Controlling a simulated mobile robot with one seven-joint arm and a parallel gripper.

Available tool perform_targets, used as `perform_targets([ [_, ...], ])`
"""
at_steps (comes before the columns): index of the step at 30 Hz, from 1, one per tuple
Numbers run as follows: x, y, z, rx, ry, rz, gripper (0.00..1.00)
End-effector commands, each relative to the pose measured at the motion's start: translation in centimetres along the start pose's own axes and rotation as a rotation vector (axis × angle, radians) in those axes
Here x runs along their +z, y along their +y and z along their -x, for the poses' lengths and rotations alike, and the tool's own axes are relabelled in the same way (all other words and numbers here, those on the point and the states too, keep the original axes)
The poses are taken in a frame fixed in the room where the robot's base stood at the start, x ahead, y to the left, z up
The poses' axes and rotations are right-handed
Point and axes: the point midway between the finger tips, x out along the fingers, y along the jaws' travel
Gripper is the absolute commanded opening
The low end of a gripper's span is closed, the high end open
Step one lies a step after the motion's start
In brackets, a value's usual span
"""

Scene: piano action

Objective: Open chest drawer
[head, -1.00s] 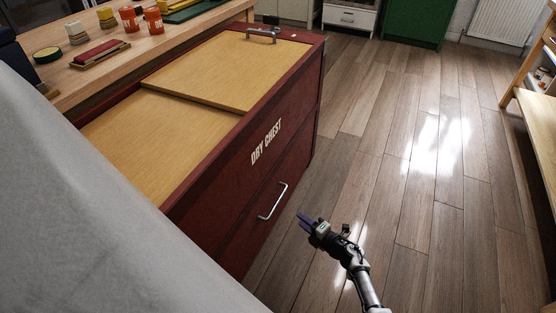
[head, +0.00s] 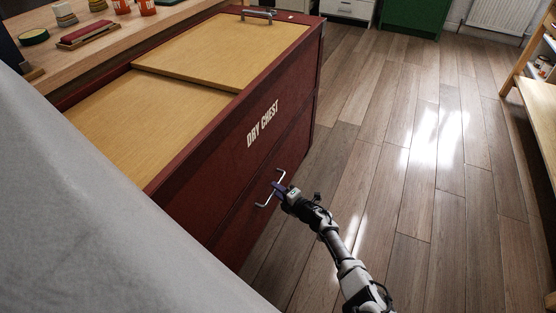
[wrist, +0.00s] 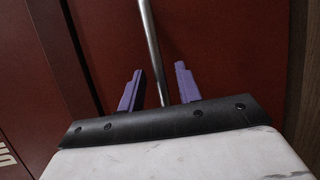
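The dark red chest marked DRY CHEST (head: 230,150) stands left of centre in the head view. Its lower front drawer (head: 250,214) looks shut and carries a silver bar handle (head: 262,204). My gripper (head: 277,187) is at the handle. In the wrist view the handle bar (wrist: 152,50) runs between my two purple fingers (wrist: 158,88), which are apart, with a gap visible on each side of the bar. The middle of the handle is partly hidden by the gripper in the head view.
A wooden bench (head: 95,52) with jars and small blocks is behind the chest. A grey surface (head: 90,220) fills the lower left. The wooden floor (head: 400,200) right of the chest is clear. A wooden shelf unit (head: 540,110) stands at the far right.

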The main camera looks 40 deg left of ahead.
Motion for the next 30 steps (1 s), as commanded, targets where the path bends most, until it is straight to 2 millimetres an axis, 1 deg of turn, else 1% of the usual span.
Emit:
perform_targets([
  [3, -0.05, 0.01, -0.35, 0.000, 0.001, 0.001, 0.34],
  [10, -0.02, 0.05, -0.35, 0.000, 0.000, 0.001, 0.34],
  [11, -0.02, 0.05, -0.34, 0.000, 0.000, 0.001, 0.32],
  [18, -0.03, 0.04, -0.33, 0.000, 0.001, 0.000, 0.00],
  [30, -0.02, 0.03, -0.30, 0.000, 0.001, 0.000, 0.00],
])
